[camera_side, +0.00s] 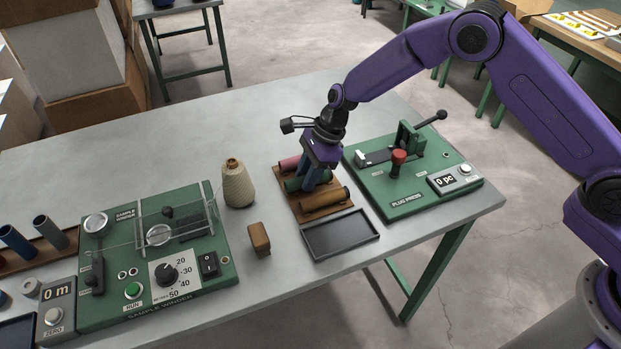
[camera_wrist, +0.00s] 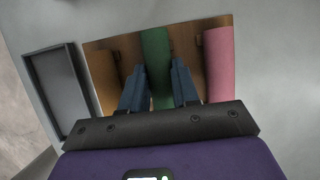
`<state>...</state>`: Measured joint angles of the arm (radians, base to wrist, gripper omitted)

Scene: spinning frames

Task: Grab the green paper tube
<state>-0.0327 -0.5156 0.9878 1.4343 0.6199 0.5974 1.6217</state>
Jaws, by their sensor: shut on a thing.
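The green paper tube (camera_wrist: 156,62) lies in a brown wooden tray (camera_wrist: 196,30), between a brown tube (camera_wrist: 104,75) and a pink tube (camera_wrist: 218,62) in the wrist view. My gripper (camera_wrist: 158,85) is shut on the green tube, with one blue finger on each side of it. In the side view my gripper (camera_side: 309,183) points down over the tray, and part of the green tube (camera_side: 292,185) shows beside the fingers. The pink tube (camera_side: 289,164) lies behind it and the brown tube (camera_side: 325,198) in front. The fingers hide the green tube's middle.
A dark empty tray (camera_side: 341,234) sits in front of the wooden tray. The green plug press (camera_side: 412,185) stands close on the right. A thread cone (camera_side: 237,184), a wooden block (camera_side: 259,239) and the sample winder (camera_side: 155,255) stand to the left on the grey table.

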